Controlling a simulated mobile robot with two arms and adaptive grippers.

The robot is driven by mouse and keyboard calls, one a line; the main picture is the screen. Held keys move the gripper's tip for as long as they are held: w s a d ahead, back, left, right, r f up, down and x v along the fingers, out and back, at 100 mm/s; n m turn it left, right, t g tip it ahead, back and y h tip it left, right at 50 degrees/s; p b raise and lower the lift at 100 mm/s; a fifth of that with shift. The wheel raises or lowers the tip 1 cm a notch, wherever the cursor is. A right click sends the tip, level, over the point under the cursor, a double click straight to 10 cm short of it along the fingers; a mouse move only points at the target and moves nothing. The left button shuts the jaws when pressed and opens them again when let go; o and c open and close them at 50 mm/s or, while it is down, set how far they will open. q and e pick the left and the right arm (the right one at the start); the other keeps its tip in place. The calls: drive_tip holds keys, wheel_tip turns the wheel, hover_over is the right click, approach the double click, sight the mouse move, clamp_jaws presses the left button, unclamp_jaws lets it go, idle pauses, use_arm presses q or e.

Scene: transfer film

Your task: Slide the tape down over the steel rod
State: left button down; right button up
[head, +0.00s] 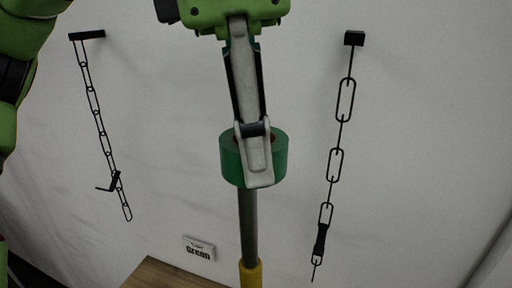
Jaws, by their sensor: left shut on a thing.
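A green roll of tape (278,163) is in the middle of the head view. My left gripper (257,172) comes down from the top and is shut on the tape; its near finger covers the front of the roll. A grey steel rod (248,228) stands upright directly below the tape, with a yellow sleeve or base (250,274) at its lower end. The rod's top is hidden by the tape and the finger, so I cannot tell whether the tape is around the rod or just above it. My right gripper is not in view.
Black chains hang from wall brackets at the left (92,101) and right (335,165). A small white label (199,248) with dark lettering is low on the pale wall. A brown wooden surface (163,274) shows at the bottom. The space beside the rod looks clear.

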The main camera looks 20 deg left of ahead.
sight(255, 225)
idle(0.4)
use_arm(q)
drive_tip(key=shift+f, duration=0.2)
drive_tip(key=shift+s+f+b, duration=0.1)
drive_tip(key=shift+f+b, duration=3.35)
drive_tip(key=shift+f, duration=0.8)
drive_tip(key=shift+r, duration=0.15)
drive_tip(key=shift+r+p, duration=2.75)
drive_tip(key=shift+r, duration=0.1)
drive_tip(key=shift+r+p, duration=1.15)
drive_tip(key=shift+p, duration=0.1)
